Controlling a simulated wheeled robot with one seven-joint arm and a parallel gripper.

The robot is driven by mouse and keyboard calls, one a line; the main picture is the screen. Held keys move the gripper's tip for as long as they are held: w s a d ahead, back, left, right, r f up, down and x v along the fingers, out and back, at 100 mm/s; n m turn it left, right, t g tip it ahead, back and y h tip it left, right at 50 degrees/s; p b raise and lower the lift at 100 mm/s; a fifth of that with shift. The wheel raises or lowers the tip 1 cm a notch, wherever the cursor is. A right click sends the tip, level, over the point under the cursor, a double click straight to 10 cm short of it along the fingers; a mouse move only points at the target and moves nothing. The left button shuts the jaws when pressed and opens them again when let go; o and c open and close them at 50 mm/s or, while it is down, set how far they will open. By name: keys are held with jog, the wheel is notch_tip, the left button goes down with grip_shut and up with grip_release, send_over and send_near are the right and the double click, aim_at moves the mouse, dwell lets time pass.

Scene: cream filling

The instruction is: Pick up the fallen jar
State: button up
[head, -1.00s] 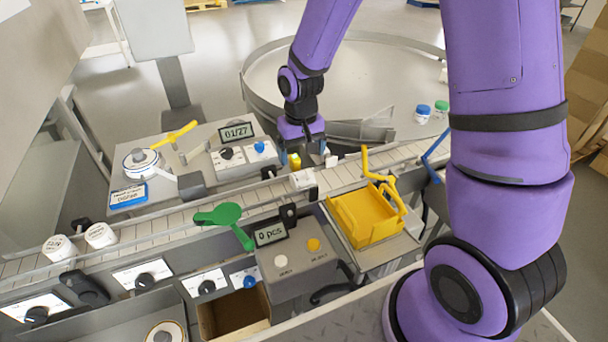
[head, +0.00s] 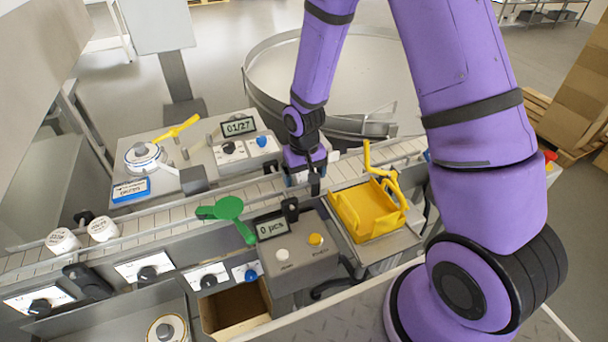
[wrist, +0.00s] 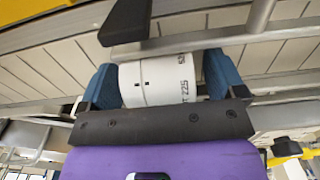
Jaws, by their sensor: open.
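The fallen jar (wrist: 160,80), white with printed dark text, lies on its side on the conveyor in the wrist view. It sits between the two blue fingertips of my gripper (wrist: 161,68), which are spread on either side of it. I cannot tell whether the fingers touch it.
Two white jars (head: 103,229) stand on the conveyor at left. A green paddle (head: 228,208), a counter display (head: 271,228) and a yellow tray (head: 350,222) are close in front of my gripper. Metal rails run along the belt. A round turntable (head: 270,85) stands behind.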

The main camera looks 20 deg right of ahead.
jog(key=c, duration=1)
jog(key=shift+r, duration=0.1)
jog(key=shift+c, duration=0.2)
